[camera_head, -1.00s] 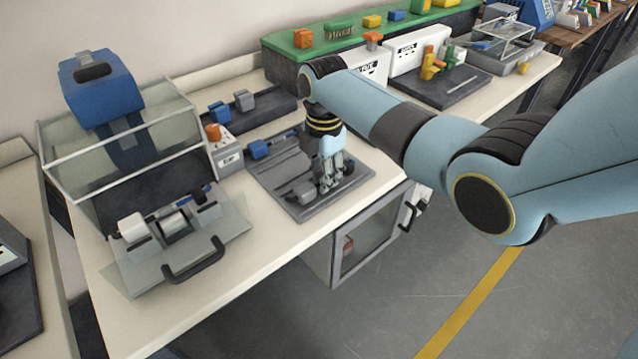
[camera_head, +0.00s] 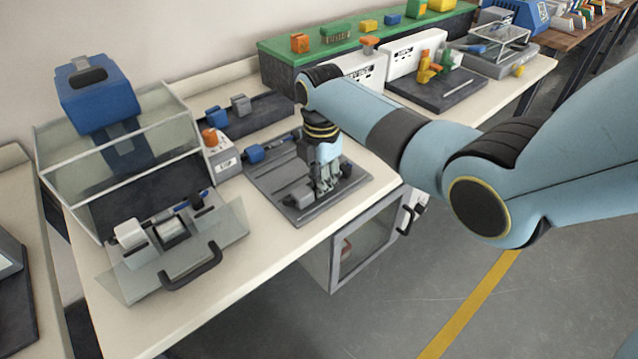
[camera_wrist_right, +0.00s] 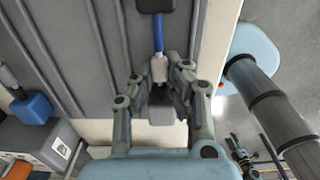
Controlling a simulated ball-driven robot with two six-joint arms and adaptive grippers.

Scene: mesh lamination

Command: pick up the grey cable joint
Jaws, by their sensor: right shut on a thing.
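The grey cable joint (camera_wrist_right: 158,70) shows in the right wrist view as a light grey piece on a blue rod, with a grey block (camera_wrist_right: 161,114) at its near end. My right gripper (camera_wrist_right: 160,82) is shut on the joint, one finger on each side. In the head view my right gripper (camera_head: 324,188) points down at the grey slotted board (camera_head: 270,183), and its fingers hide most of the joint. Whether the joint touches the board cannot be told.
A dark grey block (camera_head: 299,194) lies left of the fingers, and a blue-ended part (camera_head: 256,153) lies at the board's back left. A machine with a clear cover (camera_head: 120,160) stands left. A dark tray (camera_head: 262,115) lies behind.

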